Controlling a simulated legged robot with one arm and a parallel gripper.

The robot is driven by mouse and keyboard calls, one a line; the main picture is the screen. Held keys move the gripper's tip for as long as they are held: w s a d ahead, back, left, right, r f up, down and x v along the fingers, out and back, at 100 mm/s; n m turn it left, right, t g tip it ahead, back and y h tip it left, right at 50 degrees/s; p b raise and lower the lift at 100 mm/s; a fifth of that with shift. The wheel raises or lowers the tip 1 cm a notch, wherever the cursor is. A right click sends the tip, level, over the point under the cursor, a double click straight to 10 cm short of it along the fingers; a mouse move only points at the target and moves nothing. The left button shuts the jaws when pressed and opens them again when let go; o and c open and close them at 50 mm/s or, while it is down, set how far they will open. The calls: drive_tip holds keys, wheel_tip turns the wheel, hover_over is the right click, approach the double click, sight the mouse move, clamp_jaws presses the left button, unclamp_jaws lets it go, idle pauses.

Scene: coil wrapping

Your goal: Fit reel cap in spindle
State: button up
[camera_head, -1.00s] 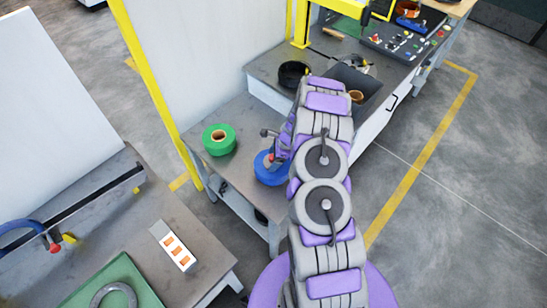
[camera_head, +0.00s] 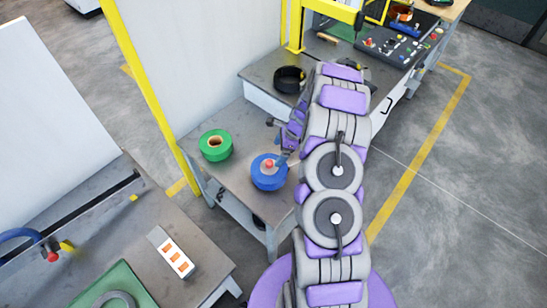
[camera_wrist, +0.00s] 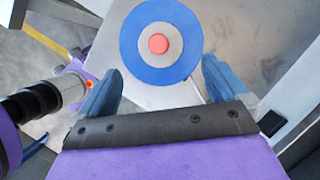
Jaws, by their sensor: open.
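A blue reel (camera_head: 269,176) lies flat on the low grey bench, with a small round red piece (camera_head: 269,163), apparently the reel cap, at its centre. In the wrist view the blue reel (camera_wrist: 133,68) shows as a blue ring around a grey middle, with the red cap (camera_wrist: 158,44) seated in the centre. I cannot tell how deep it sits. My gripper (camera_wrist: 161,68) is open, its two blue fingers apart and empty, pointing toward the reel's near side. In the head view my gripper is just right of the reel, partly hidden by my arm.
A green reel (camera_head: 216,144) lies to the left on the same bench (camera_head: 226,180). A black ring (camera_head: 289,79) stands on the higher bench behind. A yellow post (camera_head: 150,95) and pale panel stand at the left. Another table with an orange-and-white block (camera_head: 171,254) is at front left.

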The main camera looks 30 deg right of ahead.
drive_tip(key=v, duration=0.8)
